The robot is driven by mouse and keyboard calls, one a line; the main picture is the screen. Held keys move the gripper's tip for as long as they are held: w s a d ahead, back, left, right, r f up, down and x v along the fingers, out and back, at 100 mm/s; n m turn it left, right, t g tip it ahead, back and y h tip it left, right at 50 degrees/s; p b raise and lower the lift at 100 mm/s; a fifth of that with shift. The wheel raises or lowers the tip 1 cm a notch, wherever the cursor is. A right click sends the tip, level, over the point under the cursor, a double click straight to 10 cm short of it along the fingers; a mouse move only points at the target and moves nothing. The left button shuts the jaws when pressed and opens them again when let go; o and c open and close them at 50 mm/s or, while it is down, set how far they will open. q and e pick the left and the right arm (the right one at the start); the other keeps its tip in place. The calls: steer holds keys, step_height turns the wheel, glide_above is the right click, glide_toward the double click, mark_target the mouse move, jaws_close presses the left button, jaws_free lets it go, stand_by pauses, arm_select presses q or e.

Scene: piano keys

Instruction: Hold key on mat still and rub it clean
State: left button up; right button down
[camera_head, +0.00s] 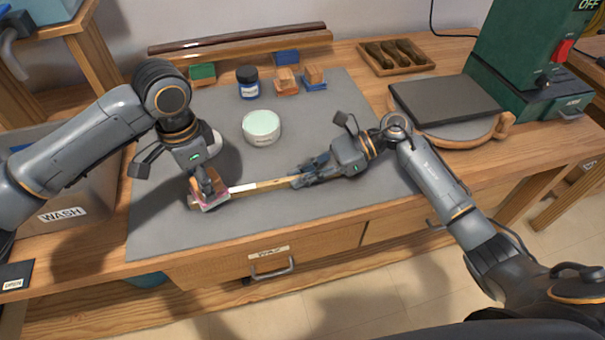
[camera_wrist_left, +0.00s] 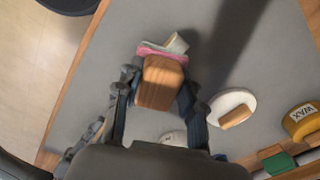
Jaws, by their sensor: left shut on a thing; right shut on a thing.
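The key (camera_head: 276,182), a long wooden stick with a white section (camera_head: 243,187), lies across the grey mat (camera_head: 330,115) near its front. My right gripper (camera_head: 304,175) is shut on the wooden part of the key, toward its right end. My left gripper (camera_head: 209,193) is shut on a wooden block with a pink pad (camera_head: 213,204), over the key's left part. In the left wrist view, the block (camera_wrist_left: 161,82) sits between the fingers, the pink pad (camera_wrist_left: 160,51) shows beyond it, and a short pale end of the key (camera_wrist_left: 177,42) sticks out. The contact under the pad is hidden.
A pale green round tub (camera_head: 261,127) and a dark blue jar (camera_head: 248,82) stand behind the key. Several small coloured blocks line the mat's back. The mat's middle right is clear.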

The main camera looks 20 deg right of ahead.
arm_select(q)
steer(key=shift+a, duration=2.5)
steer(key=shift+d, duration=2.5)
steer(key=shift+r, duration=3.55)
arm_select(e)
steer(key=c, duration=1.3)
jaws_free()
steer(key=shift+c, duration=0.2)
